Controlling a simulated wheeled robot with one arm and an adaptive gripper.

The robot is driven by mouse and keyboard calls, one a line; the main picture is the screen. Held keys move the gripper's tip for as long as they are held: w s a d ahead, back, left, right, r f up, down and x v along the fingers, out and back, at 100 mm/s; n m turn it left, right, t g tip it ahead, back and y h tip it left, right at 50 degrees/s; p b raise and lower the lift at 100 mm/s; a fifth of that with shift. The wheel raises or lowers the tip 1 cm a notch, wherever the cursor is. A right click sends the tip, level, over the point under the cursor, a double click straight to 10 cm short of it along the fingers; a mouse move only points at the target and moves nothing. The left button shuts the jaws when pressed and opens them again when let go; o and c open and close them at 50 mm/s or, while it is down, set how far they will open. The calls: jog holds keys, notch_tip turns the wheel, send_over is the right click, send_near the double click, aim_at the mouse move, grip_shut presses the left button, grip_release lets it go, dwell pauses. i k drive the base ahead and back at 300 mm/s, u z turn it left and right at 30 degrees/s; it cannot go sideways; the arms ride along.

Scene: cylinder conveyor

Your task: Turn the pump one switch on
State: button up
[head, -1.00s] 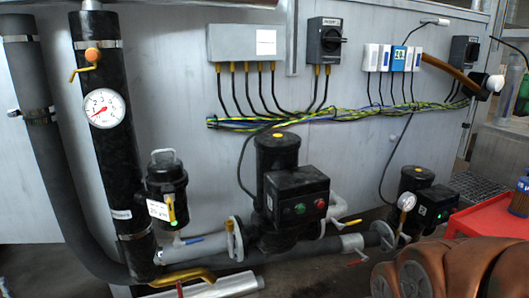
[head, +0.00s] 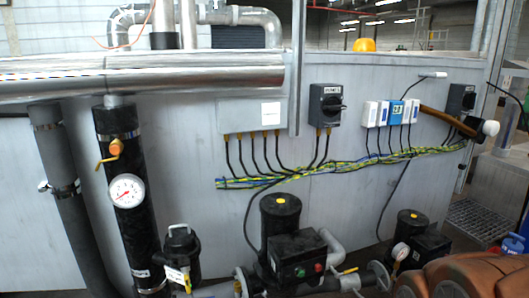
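A dark grey switch box (head: 327,105) with a black rotary knob (head: 332,104) is on the grey wall panel, right of centre. A small pale label sits on its top edge, too small to read surely. I cannot tell the knob's exact setting. Below the first switch stands a black pump (head: 281,222) with a control box (head: 298,257) bearing a green and a red button.
A grey junction box (head: 240,116) is left of the first switch, with cables running down to a striped bundle (head: 340,167). White and blue modules (head: 390,112) are to its right. A silver pipe (head: 150,75) crosses the upper left. A second pump (head: 411,225) is lower right.

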aim_at(332, 105)
jog(key=z, duration=1.35)
jog(key=i, duration=0.65)
jog(key=u, duration=2.7)
